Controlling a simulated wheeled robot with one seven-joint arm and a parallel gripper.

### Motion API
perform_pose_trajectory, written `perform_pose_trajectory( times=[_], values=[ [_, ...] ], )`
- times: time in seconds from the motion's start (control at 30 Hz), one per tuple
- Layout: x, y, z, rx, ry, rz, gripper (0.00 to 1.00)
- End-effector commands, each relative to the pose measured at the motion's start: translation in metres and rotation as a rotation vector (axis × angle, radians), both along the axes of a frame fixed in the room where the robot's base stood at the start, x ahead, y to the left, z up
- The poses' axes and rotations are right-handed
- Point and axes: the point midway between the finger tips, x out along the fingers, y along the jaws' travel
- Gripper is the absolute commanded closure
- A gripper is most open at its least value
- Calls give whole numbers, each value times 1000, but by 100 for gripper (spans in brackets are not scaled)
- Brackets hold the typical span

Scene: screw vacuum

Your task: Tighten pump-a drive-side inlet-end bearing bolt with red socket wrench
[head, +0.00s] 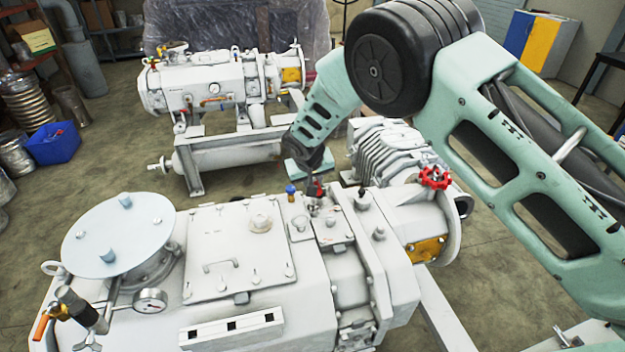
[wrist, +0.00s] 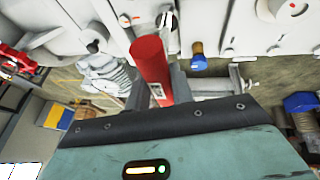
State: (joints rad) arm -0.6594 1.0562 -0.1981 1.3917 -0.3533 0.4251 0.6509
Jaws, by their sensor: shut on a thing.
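The red socket wrench (wrist: 150,62) shows large in the wrist view as a red cylinder, its near end at my gripper. In the head view only a small red part (head: 316,188) shows below my gripper (head: 318,180). My gripper is shut on the wrench, just above the top of the near white pump (head: 345,262), close to its drive-side housing. Which bolt is the inlet-end bearing bolt I cannot tell. The wrench's far end points at the white pump surface in the wrist view; whether it touches a bolt is unclear.
A blue-topped fitting (head: 291,191) stands just left of my gripper. A red handwheel (head: 434,178) stands to the right. A round lid (head: 120,232) and a gauge (head: 150,301) are at left. A second white pump (head: 215,85) stands behind, with floor between them.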

Motion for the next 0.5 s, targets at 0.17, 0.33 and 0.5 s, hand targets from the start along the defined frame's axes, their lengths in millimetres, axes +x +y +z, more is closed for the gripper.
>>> perform_pose_trajectory(
  times=[0.17,0.33,0.5],
  values=[
    [0,0,-4,0,-1,0,100],
    [0,0,-7,0,-1,0,100],
    [0,0,-11,0,-1,0,100]
  ],
)
